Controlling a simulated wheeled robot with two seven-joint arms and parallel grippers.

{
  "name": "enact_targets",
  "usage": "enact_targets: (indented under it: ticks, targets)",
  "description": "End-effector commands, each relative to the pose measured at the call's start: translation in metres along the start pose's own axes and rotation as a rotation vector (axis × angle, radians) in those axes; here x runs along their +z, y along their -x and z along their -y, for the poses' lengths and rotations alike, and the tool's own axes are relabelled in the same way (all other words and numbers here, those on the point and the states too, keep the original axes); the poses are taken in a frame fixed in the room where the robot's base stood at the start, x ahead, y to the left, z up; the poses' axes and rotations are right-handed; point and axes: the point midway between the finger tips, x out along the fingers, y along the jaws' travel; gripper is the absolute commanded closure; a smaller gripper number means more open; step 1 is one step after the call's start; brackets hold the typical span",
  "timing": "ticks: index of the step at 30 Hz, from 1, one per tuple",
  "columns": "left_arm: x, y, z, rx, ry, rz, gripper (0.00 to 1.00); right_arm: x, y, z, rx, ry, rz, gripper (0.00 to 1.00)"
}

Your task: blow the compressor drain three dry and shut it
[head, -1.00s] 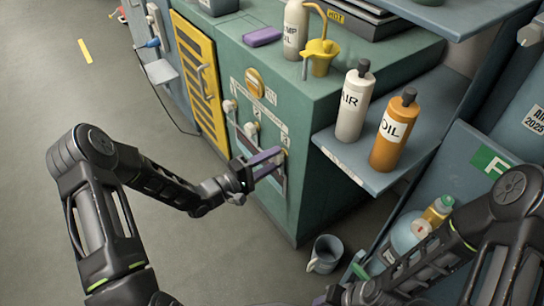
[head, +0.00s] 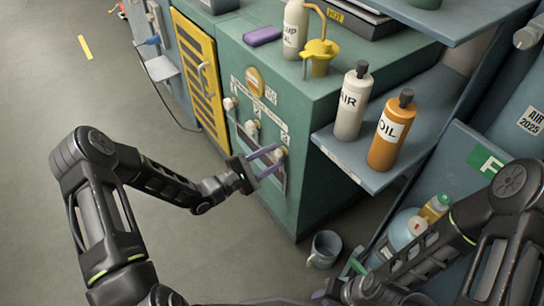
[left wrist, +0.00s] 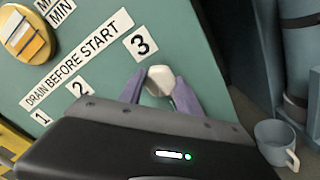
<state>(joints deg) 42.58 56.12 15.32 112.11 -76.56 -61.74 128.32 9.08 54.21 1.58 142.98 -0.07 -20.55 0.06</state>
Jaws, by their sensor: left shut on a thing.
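The drain three knob (left wrist: 158,80) is a pale, rounded knob below the "3" label on the green compressor cabinet. It also shows in the head view (head: 281,151), at the cabinet's right front edge. My left gripper (head: 278,156) reaches it from the left with purple fingers. In the left wrist view, the fingers (left wrist: 160,90) lie on either side of the knob, shut on it. The drain outlet and any water are hidden. My right gripper (head: 328,292) is partly visible at the bottom; its jaws are unclear.
The pale knobs of drain one (head: 229,103) and drain two (head: 251,127) sit left of drain three. A grey mug (head: 325,248) stands on the floor. A shelf (head: 345,160) with AIR (head: 352,105) and OIL (head: 391,132) bottles juts out right. Floor at left is clear.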

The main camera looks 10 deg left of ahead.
Motion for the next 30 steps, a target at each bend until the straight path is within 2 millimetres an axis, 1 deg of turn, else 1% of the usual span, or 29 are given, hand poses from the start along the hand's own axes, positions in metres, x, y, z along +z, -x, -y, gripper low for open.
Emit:
enact_targets:
  ticks: [11,12,20,27,30]
  targets:
    - [-0.0012,0.0006,0.0007,-0.001,0.008,-0.003,1.0,0.0,0.0,0.0,0.0,0.0,0.0,0.64]
    - [-0.0012,0.0006,0.0007,-0.001,0.008,-0.003,0.59,0.0,0.0,0.0,0.0,0.0,0.0,0.64]
    - [-0.0006,0.0003,0.0004,-0.001,0.007,-0.001,0.38,0.0,0.0,0.0,0.0,0.0,0.0,0.64]
    - [-0.0003,0.0005,0.0001,0.0,0.006,-0.001,0.38,0.0,0.0002,0.0001,0.0,0.0,0.0,0.64]
    - [-0.0004,0.0043,0.0,-0.001,0.006,-0.002,0.38,0.0,0.0009,0.0004,0.0,0.0,0.0,0.64]
